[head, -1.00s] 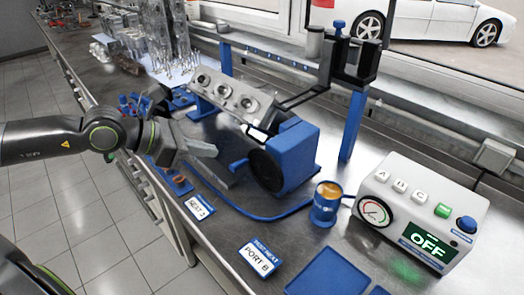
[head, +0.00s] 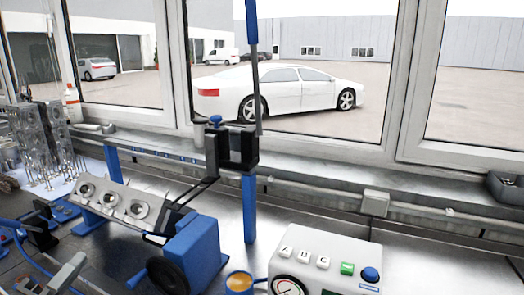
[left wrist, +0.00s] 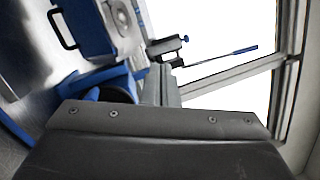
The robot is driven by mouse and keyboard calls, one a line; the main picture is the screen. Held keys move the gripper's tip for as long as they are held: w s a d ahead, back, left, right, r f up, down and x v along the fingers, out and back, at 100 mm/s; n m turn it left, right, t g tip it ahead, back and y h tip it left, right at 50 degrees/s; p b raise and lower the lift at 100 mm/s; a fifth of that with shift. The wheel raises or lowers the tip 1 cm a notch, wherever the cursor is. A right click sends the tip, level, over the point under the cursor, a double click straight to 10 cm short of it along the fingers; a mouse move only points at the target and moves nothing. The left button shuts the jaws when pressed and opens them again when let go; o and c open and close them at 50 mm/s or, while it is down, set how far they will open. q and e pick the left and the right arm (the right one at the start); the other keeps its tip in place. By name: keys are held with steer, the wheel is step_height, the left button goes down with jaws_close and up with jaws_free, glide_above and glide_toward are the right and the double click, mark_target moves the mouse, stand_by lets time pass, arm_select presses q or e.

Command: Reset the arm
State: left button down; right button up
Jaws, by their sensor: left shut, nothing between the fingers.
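My left gripper (head: 68,272) shows at the lower left edge of the head view, shut and empty. It is left of the engine stand and touches nothing that I can make out. The grey metal engine part with round bores (head: 115,203) rests tilted on the blue stand (head: 195,250). In the left wrist view a dark grey part of my own arm fills the lower half, with the blue stand (left wrist: 100,45) beyond it. My right gripper is in neither view.
A control box (head: 325,255) with A, B, C buttons and a gauge stands at the lower right. An orange-topped blue cup (head: 239,282) is beside it. A blue post (head: 250,208) rises behind the stand. Metal parts (head: 40,130) crowd the left. Windows line the back.

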arm_select(q)
steer(key=s+a+f+n+g+y, duration=0.35)
steer(key=f+n+y, duration=0.25)
steer(key=f+n, duration=0.35)
steer(key=s+a+f+n+g+y, duration=0.3)
steer(key=s+f+n+g+y, duration=0.25)
steer(key=f+n, duration=0.35)
steer(key=s+d+f+n+g+h, duration=0.5)
steer(key=s+d+f+n+g, duration=0.2)
steer(key=s+d+f, duration=0.45)
step_height(320, 180, down, 25)
steer(key=s+a+g, duration=0.1)
steer(key=a+g, duration=0.1)
steer(key=s+d+f+g, duration=0.1)
steer(key=s+f, duration=1.4)
steer(key=f, duration=0.1)
steer(key=shift+s+d, duration=0.15)
steer(key=shift+s, duration=0.1)
steer(key=shift+h, duration=0.25)
